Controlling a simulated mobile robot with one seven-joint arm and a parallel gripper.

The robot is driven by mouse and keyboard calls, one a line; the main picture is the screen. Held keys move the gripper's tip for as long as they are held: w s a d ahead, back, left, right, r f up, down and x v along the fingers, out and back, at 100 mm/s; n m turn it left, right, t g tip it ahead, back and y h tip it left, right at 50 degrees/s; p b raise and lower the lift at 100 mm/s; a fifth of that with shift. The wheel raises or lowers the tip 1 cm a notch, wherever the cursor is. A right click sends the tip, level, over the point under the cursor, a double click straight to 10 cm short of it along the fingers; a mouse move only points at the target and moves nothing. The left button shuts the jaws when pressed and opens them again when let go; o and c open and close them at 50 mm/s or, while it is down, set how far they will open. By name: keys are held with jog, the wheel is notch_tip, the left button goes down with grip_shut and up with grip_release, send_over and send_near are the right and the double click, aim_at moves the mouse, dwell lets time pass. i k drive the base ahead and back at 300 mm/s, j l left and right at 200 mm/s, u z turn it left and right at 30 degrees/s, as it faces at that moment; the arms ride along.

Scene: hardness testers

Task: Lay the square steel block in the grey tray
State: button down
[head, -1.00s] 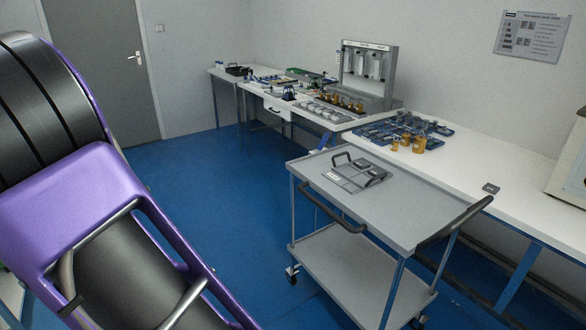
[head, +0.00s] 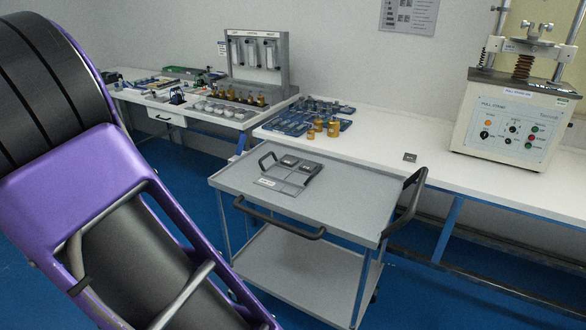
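The grey tray (head: 269,183) lies on the top of the grey trolley, in the middle of the head view. It is divided into compartments, and a dark handle stands at its left side. Dark flat blocks (head: 289,161) sit in its rear part. A small dark grey square piece (head: 410,157) lies alone on the white bench behind the trolley; it looks like the square steel block, but it is too small to be certain. My gripper is not in view; only my purple and black arm shows at the left.
The grey trolley (head: 335,220) has black handles at its front and right. The white bench (head: 480,193) carries a pull-stand machine (head: 512,118) at right and blue trays with brass weights (head: 318,125) at left. Blue floor is clear left of the trolley.

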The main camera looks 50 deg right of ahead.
aim_at(278, 172)
jog(key=i+z, duration=0.65)
jog(key=i, duration=0.2)
jog(key=i+z, duration=0.2)
jog(key=z, duration=1.9)
